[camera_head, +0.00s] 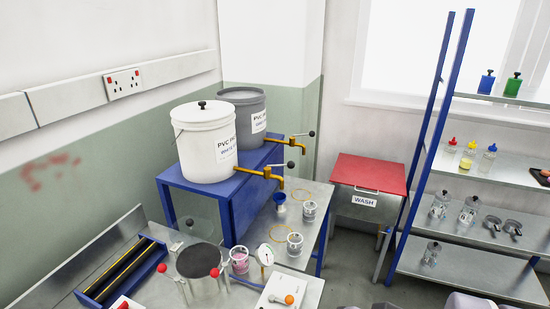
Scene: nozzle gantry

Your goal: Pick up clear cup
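Several clear cups stand on the metal bench by the blue stand. One clear cup (309,211) is near the front tap, towards the right edge of the bench. Another clear cup (294,245) stands nearer the camera. A third clear cup (239,261) has pink contents and stands beside the metal pot. The frame does not show which cup the task means. My gripper is not in view. Pale grey parts at the bottom right edge may be my arm, but I cannot tell.
A white bucket (205,142) and a grey bucket (245,118) with brass taps sit on the blue stand (240,200). A metal pot (201,268) and a dial gauge (266,256) are in front. A red-lidded wash bin (368,174) and shelves (490,185) stand right.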

